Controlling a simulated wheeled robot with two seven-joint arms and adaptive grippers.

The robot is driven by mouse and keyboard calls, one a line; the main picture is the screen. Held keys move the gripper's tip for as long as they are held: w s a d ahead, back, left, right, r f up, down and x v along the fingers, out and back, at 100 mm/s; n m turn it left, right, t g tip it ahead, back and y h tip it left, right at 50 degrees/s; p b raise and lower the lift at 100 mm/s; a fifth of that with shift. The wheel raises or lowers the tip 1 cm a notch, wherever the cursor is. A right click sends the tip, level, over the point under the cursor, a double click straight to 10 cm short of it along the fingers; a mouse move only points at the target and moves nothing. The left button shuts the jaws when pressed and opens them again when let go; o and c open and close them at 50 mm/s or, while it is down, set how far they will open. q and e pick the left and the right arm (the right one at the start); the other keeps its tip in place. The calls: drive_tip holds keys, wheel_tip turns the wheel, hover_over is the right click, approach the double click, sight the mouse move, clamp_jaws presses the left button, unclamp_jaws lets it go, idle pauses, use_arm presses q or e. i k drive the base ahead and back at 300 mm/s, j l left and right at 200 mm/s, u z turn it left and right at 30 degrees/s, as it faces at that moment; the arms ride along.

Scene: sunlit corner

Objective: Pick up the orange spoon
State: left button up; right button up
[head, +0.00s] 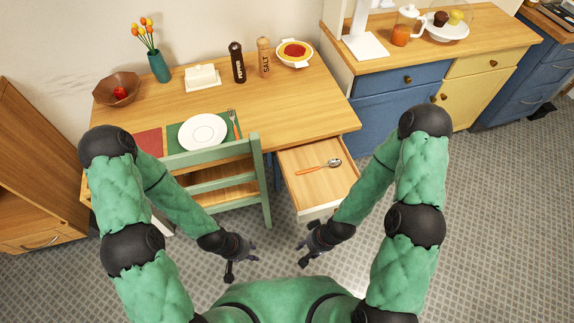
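The orange spoon (311,170) lies in the open drawer (308,192) under the right end of the wooden table. Its orange handle points left and its metal bowl points right. My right gripper (304,254) hangs in front of the drawer, lower in the picture and apart from the spoon. My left gripper (241,267) hangs to the left of it, in front of the green chair. Both grippers are small and dark in this view, and I cannot tell how far their fingers are apart. Nothing shows between them.
The green chair (265,190) stands left of the drawer. The table (290,100) holds a plate (203,132), a fork (236,124), a pepper mill (237,62), a salt mill (263,57) and a vase (159,67). Blue and yellow cabinets (385,108) stand to the right. Floor right of the drawer is clear.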

sight(332, 163)
drive_tip(key=l+u, duration=0.35)
drive_tip(key=u, duration=0.15)
drive_tip(key=k+l+u, duration=0.2)
drive_tip(key=l+u, duration=0.25)
drive_tip(key=k+l+u, duration=0.15)
drive_tip(key=u, duration=0.35)
drive_tip(key=k+l, duration=0.3)
drive_tip(key=l, duration=0.2)
drive_tip(key=i, duration=0.45)
